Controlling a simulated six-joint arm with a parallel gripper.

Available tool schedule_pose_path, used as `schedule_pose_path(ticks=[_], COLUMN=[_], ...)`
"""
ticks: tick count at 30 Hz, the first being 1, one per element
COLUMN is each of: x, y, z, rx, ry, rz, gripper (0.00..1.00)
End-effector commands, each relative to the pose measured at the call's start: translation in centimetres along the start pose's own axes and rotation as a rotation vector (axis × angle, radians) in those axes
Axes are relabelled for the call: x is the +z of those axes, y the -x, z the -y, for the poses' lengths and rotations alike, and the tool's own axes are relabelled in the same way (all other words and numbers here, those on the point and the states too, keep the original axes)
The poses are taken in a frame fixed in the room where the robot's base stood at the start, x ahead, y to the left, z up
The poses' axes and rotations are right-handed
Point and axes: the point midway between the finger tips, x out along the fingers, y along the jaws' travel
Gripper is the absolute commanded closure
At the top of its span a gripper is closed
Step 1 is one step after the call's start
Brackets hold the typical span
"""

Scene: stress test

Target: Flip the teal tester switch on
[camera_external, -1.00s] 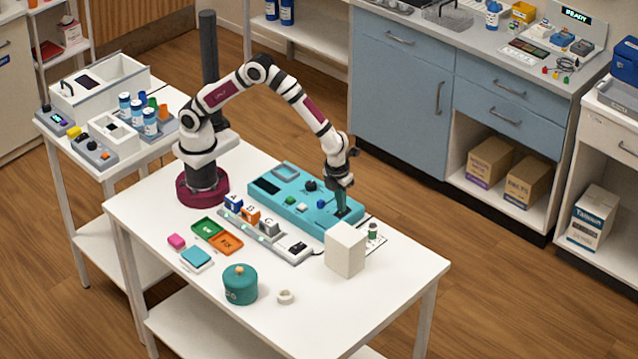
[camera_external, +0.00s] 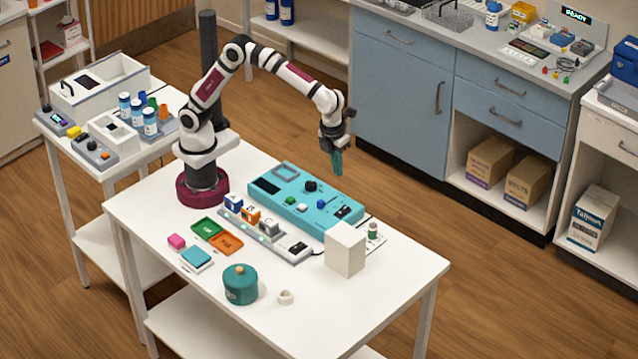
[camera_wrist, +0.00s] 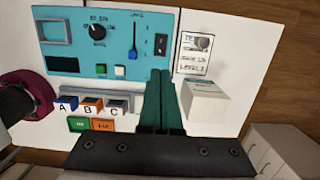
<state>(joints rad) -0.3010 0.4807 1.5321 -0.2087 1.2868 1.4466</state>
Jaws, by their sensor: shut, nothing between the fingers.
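The teal tester (camera_external: 270,189) lies on the white table, with a dark screen, a black knob, green, white and blue controls and a black switch (camera_external: 343,212) at its right end. In the wrist view the tester (camera_wrist: 75,30) fills the upper left, and the black switch (camera_wrist: 161,44) shows just beyond my fingertips. Its on or off position is too small to tell. My gripper (camera_external: 338,174), with teal fingers, is shut and empty, raised above the tester's right end and apart from it. The fingers also show in the wrist view (camera_wrist: 160,72).
A white block (camera_external: 345,250) stands close to the tester's right end, with a printed card (camera_wrist: 195,53) beside it. A grey rack with lettered blocks (camera_external: 250,215) lies along the front. A teal pot (camera_external: 240,284) stands at the front; the table's right front is clear.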

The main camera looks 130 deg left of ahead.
Motion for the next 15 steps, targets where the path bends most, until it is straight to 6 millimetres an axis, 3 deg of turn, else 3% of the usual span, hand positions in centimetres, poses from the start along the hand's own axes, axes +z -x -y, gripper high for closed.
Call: schedule_pose_path(ticks=[5,8,15], x=[0.1,1.5,1.4], y=[0.0,-0.2,-0.4], z=[0.0,0.1,0.1], rx=[0.0,0.0,0.0], ry=[0.001,0.004,0.001], rz=[0.0,0.0,0.0], gripper=[1.0,1.0,1.0])
